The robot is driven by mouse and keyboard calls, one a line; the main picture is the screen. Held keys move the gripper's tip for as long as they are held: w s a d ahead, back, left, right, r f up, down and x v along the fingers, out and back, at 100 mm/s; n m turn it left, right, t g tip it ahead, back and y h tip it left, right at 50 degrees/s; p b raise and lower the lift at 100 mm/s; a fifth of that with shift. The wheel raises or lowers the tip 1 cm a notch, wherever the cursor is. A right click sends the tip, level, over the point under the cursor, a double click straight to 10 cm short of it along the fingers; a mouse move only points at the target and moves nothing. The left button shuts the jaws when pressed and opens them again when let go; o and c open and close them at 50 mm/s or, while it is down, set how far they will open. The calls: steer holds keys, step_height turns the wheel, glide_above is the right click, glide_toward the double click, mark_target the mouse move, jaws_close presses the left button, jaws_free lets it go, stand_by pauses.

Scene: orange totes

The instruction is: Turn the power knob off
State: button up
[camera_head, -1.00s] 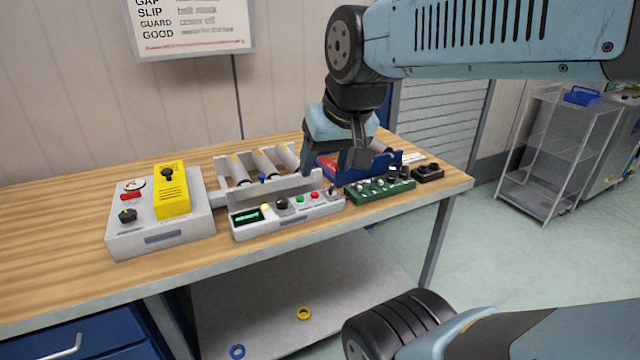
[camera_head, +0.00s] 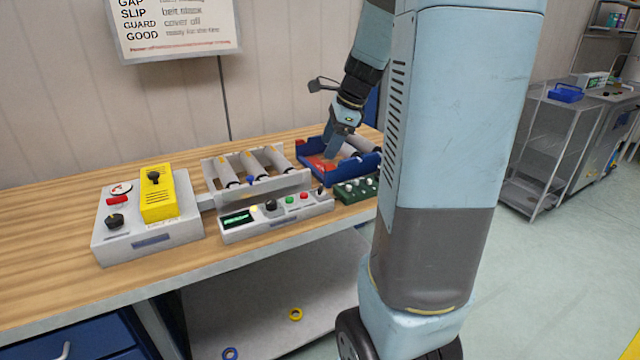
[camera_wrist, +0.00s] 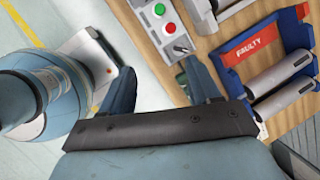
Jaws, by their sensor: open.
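A long grey control panel (camera_head: 275,216) lies near the table's front edge. It carries a small display, a black knob (camera_head: 271,205), green and red buttons, and a dark toggle (camera_head: 321,192) at its right end. A grey box (camera_head: 150,235) to its left has another black knob (camera_head: 115,221). I cannot read which knob is the power knob. My gripper (camera_head: 331,150) is open above the blue tray, behind the panel's right end. In the wrist view my two fingers (camera_wrist: 160,66) are apart and empty, with the panel's toggle (camera_wrist: 180,48) beyond them.
A yellow block (camera_head: 158,195) stands on the grey box. A grey roller frame (camera_head: 255,172) sits behind the panel. A blue tray marked faulty (camera_wrist: 265,45) holds rollers. A green knob board (camera_head: 357,189) is partly hidden by my arm. The table's left side is clear.

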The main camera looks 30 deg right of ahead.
mark_target(321, 186)
steer(key=w+d+f+m, duration=0.3)
steer(key=d+f+m, duration=0.1)
steer(key=d+m, duration=0.1)
steer(key=x, duration=1.3)
steer(key=shift+w+f, duration=0.2)
steer(key=c, duration=1)
steer(key=shift+c, duration=0.2)
